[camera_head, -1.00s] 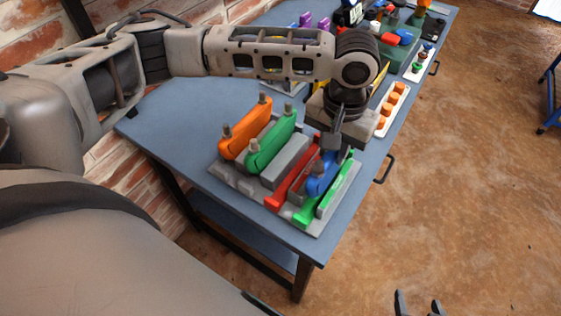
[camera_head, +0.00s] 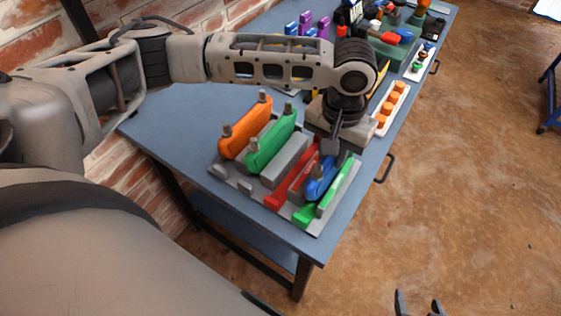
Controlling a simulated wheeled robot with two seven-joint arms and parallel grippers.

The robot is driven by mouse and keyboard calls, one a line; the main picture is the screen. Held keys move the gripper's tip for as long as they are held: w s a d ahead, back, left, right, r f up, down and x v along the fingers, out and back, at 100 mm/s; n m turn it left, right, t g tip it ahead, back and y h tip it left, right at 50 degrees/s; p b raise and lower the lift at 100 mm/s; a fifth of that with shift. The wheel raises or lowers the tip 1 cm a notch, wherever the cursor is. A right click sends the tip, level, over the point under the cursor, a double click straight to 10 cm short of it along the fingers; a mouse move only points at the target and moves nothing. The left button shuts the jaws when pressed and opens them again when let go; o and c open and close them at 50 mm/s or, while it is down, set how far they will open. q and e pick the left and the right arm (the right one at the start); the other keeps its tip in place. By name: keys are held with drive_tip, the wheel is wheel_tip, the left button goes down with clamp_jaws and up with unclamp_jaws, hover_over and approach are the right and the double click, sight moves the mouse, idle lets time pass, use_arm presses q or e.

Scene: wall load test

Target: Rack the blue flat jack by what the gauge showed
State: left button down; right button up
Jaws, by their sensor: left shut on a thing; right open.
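The blue flat jack (camera_head: 319,184) is in the grey rack (camera_head: 238,187), between a red divider (camera_head: 292,178) and a green divider (camera_head: 335,188). Its lower part is hidden in the rack. My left gripper (camera_head: 329,151) is above the jack's far end, pointing down and shut on the jack; the wrist partly hides the grip. An orange flat jack (camera_head: 246,128) and a green flat jack (camera_head: 271,143) stand in the rack to the left. My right gripper (camera_head: 419,305) is open and empty at the bottom edge, over the floor. No gauge can be made out clearly.
The rack stands near the front edge of the blue-grey table (camera_head: 170,125). A white tray of orange pieces (camera_head: 391,108) lies right of the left wrist. Small items crowd the table's far end. A black handle (camera_head: 384,168) sticks out on the right side.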

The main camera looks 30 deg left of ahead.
use_arm(q)
drive_tip(key=shift+f, duration=0.6)
drive_tip(key=shift+f, duration=0.2)
drive_tip(key=c, duration=0.8)
unclamp_jaws()
drive_tip(key=shift+f, duration=0.1)
drive_tip(key=shift+r, duration=4.05)
